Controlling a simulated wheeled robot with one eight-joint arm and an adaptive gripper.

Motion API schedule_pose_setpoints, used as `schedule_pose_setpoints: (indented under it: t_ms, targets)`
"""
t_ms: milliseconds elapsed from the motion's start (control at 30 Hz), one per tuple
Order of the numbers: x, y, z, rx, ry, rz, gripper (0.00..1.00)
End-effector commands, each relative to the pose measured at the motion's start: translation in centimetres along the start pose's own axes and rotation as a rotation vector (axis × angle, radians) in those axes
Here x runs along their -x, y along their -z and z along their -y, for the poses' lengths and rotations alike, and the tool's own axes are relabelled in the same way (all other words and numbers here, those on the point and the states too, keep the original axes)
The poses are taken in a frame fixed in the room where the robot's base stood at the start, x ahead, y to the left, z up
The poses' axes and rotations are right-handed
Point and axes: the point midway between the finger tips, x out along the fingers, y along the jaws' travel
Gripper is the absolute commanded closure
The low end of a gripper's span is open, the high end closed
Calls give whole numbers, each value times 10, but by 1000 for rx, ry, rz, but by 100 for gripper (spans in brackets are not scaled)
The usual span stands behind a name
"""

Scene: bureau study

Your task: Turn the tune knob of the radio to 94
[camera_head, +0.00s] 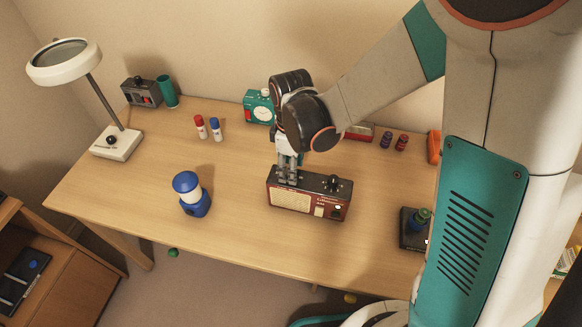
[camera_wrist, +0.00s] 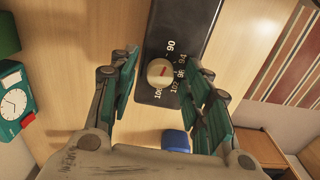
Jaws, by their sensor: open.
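The radio (camera_head: 308,204) is a red box with a cream grille and a dark top, standing on the desk. Its dark top panel (camera_wrist: 187,30) fills the upper middle of the wrist view. A round cream knob (camera_wrist: 161,72) with a short red mark sits on that panel, beside printed numbers including 90 and 94. I cannot tell exactly which number the mark points at. My gripper (camera_head: 289,168) is over the left part of the radio's top, pointing down. In the wrist view my gripper (camera_wrist: 165,88) is open, with its fingers on either side of the knob, apparently not touching it.
A dark knob (camera_head: 332,183) stands on the radio's right end. A teal clock (camera_head: 259,107) and red and blue markers (camera_head: 208,128) are behind. A black device (camera_head: 412,228) is at right. Desk around the radio is clear.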

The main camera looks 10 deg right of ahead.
Motion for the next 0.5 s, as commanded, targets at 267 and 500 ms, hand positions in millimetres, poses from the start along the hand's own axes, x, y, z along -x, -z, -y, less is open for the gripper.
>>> schedule_pose_setpoints:
  t_ms: [267, 500]
  targets:
    - [0, 0, 0, 0, 0, 0, 81]
    - [0, 0, 0, -1, 0, 0, 100]
